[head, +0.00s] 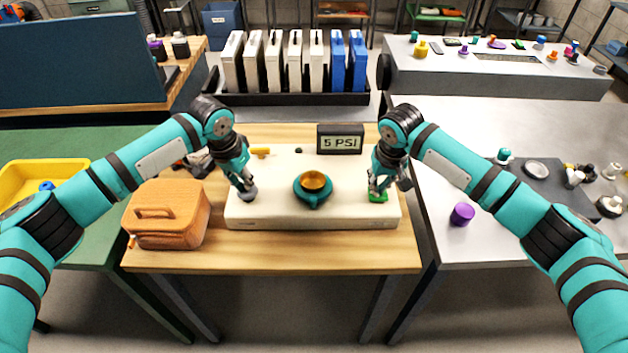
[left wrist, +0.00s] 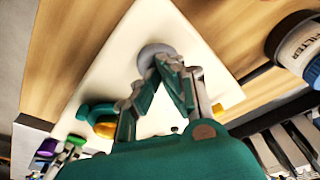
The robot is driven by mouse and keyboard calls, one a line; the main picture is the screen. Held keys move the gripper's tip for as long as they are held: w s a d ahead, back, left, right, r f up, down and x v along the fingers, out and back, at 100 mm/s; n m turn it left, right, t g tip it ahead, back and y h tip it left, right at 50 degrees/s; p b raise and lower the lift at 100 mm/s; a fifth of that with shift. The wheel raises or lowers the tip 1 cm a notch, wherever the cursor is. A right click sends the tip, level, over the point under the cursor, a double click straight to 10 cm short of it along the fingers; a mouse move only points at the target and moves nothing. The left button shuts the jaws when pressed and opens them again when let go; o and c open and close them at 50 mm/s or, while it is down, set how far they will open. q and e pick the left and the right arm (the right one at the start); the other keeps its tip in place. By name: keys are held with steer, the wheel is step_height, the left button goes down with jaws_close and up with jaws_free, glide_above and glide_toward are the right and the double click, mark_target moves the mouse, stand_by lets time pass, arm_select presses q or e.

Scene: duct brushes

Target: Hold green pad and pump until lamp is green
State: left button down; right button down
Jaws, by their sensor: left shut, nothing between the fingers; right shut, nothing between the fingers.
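A cream pump unit (head: 290,222) lies on the wooden table. My left gripper (head: 246,192) is shut, fingertips down at a grey round button (head: 249,196) on its left side. In the left wrist view the fingertips (left wrist: 162,64) meet the grey button (left wrist: 153,50) or hover just over it; I cannot tell which. My right gripper (head: 377,188) is shut, its tips at the green pad (head: 378,198) on the unit's right side and partly covering it. An amber-topped teal piece (head: 313,184) sits between them. A display (head: 340,140) reads 5 PSI. I see no clearly green-lit lamp.
An orange case (head: 167,215) stands left of the unit. A small yellow handle (head: 260,152) is at the unit's back left. A black rack (head: 290,99) with white and blue canisters stands behind. A purple cylinder (head: 462,214) is on the right table.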

arm_select(q)
steer(key=shift+f, duration=0.5)
steer(key=shift+r, duration=1.15)
steer(key=shift+f, duration=0.1)
steer(key=shift+f, duration=1.05)
steer(key=shift+r, duration=1.15)
